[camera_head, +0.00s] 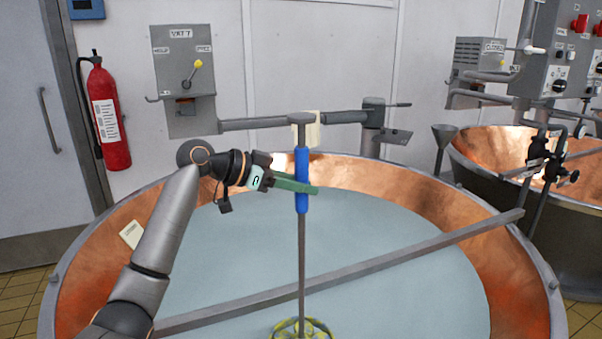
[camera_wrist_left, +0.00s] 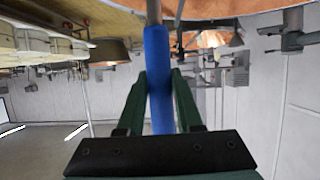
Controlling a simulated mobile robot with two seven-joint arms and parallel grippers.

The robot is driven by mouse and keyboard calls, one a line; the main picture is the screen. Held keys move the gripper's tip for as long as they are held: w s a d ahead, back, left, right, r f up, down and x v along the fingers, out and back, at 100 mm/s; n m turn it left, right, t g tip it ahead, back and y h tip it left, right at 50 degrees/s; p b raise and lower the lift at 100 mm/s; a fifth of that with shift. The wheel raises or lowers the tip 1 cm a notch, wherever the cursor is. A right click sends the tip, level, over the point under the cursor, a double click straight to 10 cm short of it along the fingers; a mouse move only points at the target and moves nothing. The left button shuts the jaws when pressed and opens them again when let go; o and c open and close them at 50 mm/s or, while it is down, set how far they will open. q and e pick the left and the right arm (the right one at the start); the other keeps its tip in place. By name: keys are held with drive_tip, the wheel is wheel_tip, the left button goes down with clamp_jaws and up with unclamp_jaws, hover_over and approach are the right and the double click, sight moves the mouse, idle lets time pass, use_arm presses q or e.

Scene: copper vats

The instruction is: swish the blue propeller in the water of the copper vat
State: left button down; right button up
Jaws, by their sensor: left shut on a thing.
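A tall upright rod tool has a blue grip (camera_head: 302,181) and a grey shaft. Its yellow patterned end (camera_head: 302,329) shows at the bottom of the head view, partly cut off; I see no blue on that end. My left gripper (camera_head: 304,187) is shut on the blue grip, its green fingers on either side. In the left wrist view the blue grip (camera_wrist_left: 158,75) stands between the fingers (camera_wrist_left: 160,88). The copper vat (camera_head: 133,236) is wide and holds pale blue-grey water (camera_head: 400,235). The tool stands over the water. My right gripper is out of view.
A grey bar (camera_head: 400,262) crosses the vat diagonally, close to the shaft. A horizontal pipe arm (camera_head: 265,123) runs behind the tool. A second copper vat (camera_head: 495,150) stands at right, a red extinguisher (camera_head: 108,115) at left. Open water lies right of the shaft.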

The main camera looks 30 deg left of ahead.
sight(301, 236)
use_arm(q)
wheel_tip(301, 236, down, 13)
drive_tip(key=b, duration=0.7)
drive_tip(key=shift+r, duration=0.2)
wheel_tip(301, 236, down, 10)
drive_tip(key=b, duration=0.6)
drive_tip(key=shift+f, duration=0.25)
drive_tip(key=w+d+p, duration=0.1)
drive_tip(key=w+d, duration=0.2)
drive_tip(key=d, duration=0.3)
drive_tip(key=shift+d+f, duration=0.15)
drive_tip(key=shift+f, duration=0.2)
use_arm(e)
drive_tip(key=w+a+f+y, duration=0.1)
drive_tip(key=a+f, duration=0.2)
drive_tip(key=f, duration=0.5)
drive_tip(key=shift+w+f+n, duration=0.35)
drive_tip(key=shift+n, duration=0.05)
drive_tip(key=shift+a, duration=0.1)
